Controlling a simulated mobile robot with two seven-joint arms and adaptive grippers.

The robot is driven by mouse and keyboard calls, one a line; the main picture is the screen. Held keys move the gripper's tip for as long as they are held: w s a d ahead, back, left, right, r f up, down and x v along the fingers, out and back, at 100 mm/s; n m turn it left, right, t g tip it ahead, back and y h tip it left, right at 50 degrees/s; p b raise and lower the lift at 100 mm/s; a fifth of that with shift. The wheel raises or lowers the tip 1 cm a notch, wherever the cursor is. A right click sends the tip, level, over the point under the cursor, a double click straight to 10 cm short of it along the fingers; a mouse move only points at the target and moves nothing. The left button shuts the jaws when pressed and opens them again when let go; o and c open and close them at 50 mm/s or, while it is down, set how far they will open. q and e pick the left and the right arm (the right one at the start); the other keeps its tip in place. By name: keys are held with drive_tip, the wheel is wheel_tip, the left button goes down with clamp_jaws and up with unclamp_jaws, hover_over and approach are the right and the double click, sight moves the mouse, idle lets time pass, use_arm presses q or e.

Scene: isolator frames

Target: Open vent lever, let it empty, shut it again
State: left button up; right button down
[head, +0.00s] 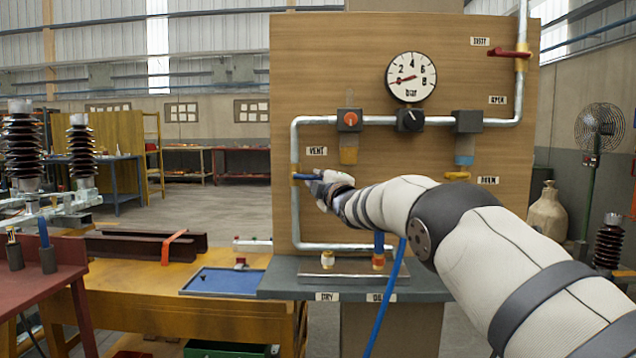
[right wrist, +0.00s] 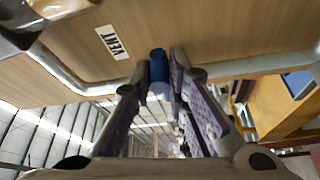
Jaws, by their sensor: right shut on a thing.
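The vent lever (head: 305,177) is a blue handle on the left vertical pipe, below the VENT label (head: 317,151). It lies about level, across the pipe. My right gripper (head: 321,183) is at the lever's free end, shut on it. In the right wrist view, the blue lever end (right wrist: 158,65) sits between the fingertips (right wrist: 160,82). The round bar gauge (head: 411,77) has a red needle lying nearly level, its tip seemingly by the low end of the scale. My left gripper is not in view.
A red lever (head: 509,53) is on the upper right pipe. A selector knob (head: 410,120) and two regulator units sit on the middle pipe. A blue hose (head: 386,300) hangs below the panel. A grey shelf (head: 280,280) runs under the board. My right arm covers the lower right.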

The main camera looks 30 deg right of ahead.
drive_tip(key=shift+s+d+r+n, duration=0.15)
drive_tip(key=shift+r+n, duration=0.25)
drive_tip(key=shift+r, duration=0.55)
drive_tip(key=c, duration=1.6)
unclamp_jaws()
drive_tip(key=shift+o, duration=0.2)
drive_tip(key=shift+w+f, duration=0.25)
drive_tip(key=shift+f, duration=0.2)
drive_tip(key=shift+s+a+f, duration=0.2)
drive_tip(key=shift+s+a, duration=0.05)
drive_tip(key=shift+s, duration=0.35)
drive_tip(key=s+a, duration=0.1)
drive_tip(key=s, duration=0.9)
drive_tip(key=shift+s+a+f, duration=0.25)
drive_tip(key=shift+s, duration=0.1)
